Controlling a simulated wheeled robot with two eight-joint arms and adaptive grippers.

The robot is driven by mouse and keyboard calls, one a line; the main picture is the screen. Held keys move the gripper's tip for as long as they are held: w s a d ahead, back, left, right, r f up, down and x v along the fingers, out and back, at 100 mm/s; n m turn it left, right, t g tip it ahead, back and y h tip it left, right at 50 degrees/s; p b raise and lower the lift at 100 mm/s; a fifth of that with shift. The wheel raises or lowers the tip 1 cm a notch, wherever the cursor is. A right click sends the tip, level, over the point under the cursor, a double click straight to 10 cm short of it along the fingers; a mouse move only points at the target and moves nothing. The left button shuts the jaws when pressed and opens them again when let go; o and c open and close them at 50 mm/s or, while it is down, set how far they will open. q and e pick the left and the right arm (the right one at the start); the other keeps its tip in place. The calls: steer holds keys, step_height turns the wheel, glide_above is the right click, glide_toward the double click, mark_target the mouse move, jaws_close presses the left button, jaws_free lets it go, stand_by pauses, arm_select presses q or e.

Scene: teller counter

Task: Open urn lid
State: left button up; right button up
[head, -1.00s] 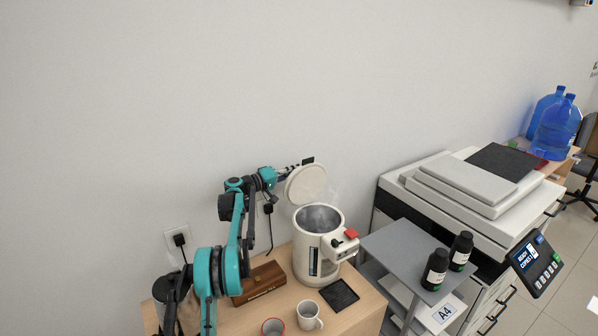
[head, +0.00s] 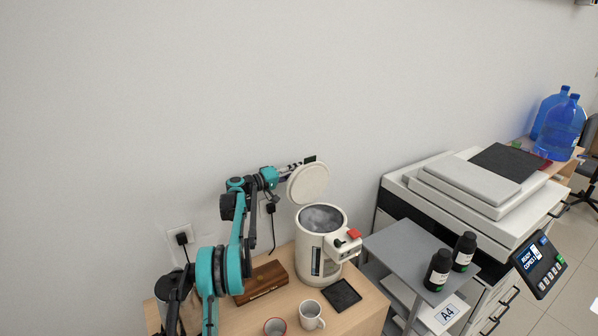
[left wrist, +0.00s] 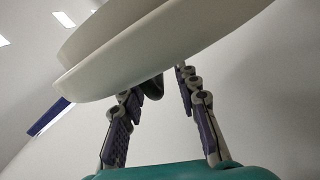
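The white urn (head: 312,245) stands upright on the wooden table with its mouth open and steam inside. Its round cream lid (head: 307,184) is raised steeply above the mouth at the back. My left gripper (head: 308,160) is at the lid's upper edge, partly hidden behind it. In the left wrist view the lid (left wrist: 150,48) crosses the top of the picture. The two fingers of my left gripper (left wrist: 167,80) stand apart just under it, with a gap between the tips. Whether they touch the lid is unclear. My right gripper is out of view.
A grey cart (head: 400,250) with two black bottles and a copier (head: 470,190) stand to the right.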

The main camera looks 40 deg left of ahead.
arm_select(q)
steer(key=v, duration=1.2)
steer(key=shift+w+f, duration=0.1)
